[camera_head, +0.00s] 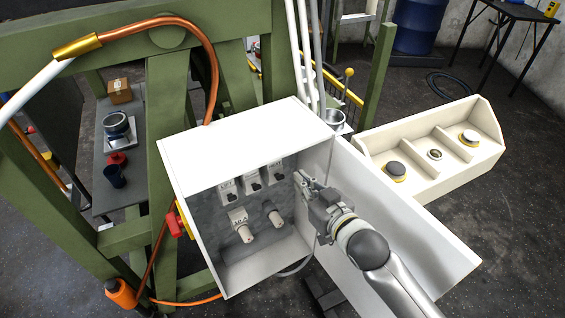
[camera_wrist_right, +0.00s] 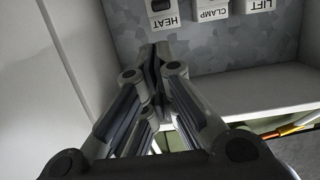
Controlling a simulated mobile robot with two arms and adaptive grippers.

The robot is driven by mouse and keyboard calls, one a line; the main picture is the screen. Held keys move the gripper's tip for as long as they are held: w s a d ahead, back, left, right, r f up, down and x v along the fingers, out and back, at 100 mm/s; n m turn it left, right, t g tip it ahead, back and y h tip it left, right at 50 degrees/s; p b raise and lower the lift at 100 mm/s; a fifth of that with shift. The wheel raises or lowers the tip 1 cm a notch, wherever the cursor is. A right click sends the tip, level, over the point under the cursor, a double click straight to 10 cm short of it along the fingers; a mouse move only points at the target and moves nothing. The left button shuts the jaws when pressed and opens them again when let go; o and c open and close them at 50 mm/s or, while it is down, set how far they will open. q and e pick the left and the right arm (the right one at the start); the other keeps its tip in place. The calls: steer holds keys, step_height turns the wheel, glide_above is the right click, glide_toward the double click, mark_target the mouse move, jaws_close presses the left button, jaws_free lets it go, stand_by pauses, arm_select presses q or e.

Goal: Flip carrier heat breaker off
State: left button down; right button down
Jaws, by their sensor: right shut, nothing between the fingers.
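The open white breaker box (camera_head: 247,137) is mounted on the green frame. Inside, three labelled breakers sit in a row on its grey back panel. The heat breaker (camera_head: 275,174) is the rightmost in the head view; in the wrist view the HEAT label sits below its dark toggle (camera_wrist_right: 162,5). My right gripper (camera_head: 302,180) is at the right side of the box opening, its fingers shut and empty. In the wrist view the fingertips (camera_wrist_right: 153,52) appear just below the HEAT label; contact cannot be told. My left gripper is out of view.
The clamp breaker (camera_wrist_right: 208,4) and lift breaker (camera_head: 230,192) are beside it. Two cylindrical fittings (camera_head: 243,229) protrude below. The box's open door (camera_head: 430,250) is right of my gripper. A red knob (camera_head: 176,224) is on the left side.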

steer(key=r, duration=0.2)
steer(key=shift+s+a+r, duration=0.1)
steer(key=shift+a+r, duration=0.2)
steer(key=shift+a, duration=0.1)
steer(key=p, duration=0.2)
glide_above(282, 178)
steer(key=shift+w+a+f, duration=0.25)
steer(key=shift+w+f, duration=0.05)
steer(key=shift+f, duration=0.35)
steer(key=shift+w+a+f, duration=0.15)
steer(key=shift+w+f, duration=0.1)
steer(key=shift+s+d+f+p, duration=0.2)
steer(key=shift+s+f+p, duration=0.1)
steer(key=shift+f, duration=0.3)
steer(key=shift+s+d+f+p, duration=0.15)
steer(key=shift+s+f+p, duration=0.1)
steer(key=shift+f, duration=0.35)
steer(key=shift+s+d+f, duration=0.15)
steer(key=shift+s+f, duration=0.15)
steer(key=shift+f, duration=0.15)
